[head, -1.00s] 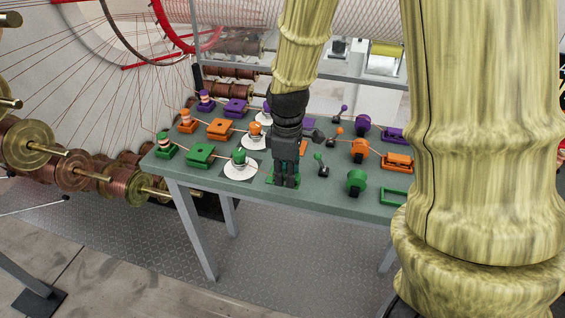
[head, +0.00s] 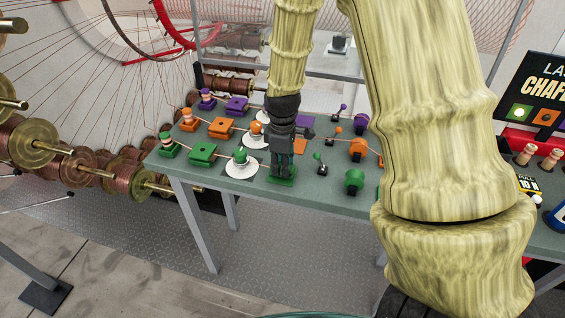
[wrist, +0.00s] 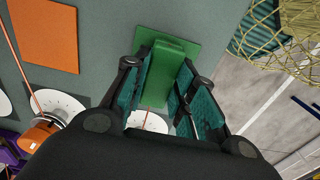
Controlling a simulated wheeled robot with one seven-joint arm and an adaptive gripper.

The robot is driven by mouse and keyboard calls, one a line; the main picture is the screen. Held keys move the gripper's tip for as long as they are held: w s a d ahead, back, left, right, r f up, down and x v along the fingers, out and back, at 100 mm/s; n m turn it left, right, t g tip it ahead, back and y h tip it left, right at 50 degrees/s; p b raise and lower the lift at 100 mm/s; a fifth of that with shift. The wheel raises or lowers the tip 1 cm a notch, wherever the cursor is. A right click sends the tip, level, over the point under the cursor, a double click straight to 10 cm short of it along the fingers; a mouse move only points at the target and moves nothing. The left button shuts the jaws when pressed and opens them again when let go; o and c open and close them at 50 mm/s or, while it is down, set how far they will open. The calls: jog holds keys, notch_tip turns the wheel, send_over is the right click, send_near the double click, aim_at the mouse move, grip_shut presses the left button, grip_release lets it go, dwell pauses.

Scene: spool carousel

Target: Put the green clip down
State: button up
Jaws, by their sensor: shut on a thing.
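My gripper (head: 283,168) points down over the front of the green table, at a green square pad (head: 289,182). In the wrist view my gripper (wrist: 158,92) is shut on the green clip (wrist: 160,72), a long green block between its teal-padded fingers. The clip's far end overlaps the green pad (wrist: 196,36); whether it touches the pad I cannot tell. In the head view the gripper hides the clip.
The green table (head: 318,193) carries rows of purple, orange and green parts. A white disc with a green knob (head: 240,160) stands close left of my gripper. An orange pad (wrist: 44,34) lies beside the green one. A green wheel (head: 354,180) stands to the right.

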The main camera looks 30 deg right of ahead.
jog(key=shift+f, duration=0.2)
jog(key=o, duration=1.1)
jog(key=shift+c, duration=0.2)
jog(key=shift+r, duration=0.1)
notch_tip(320, 180, up, 12)
jog(key=b, duration=0.3)
dwell(0.3)
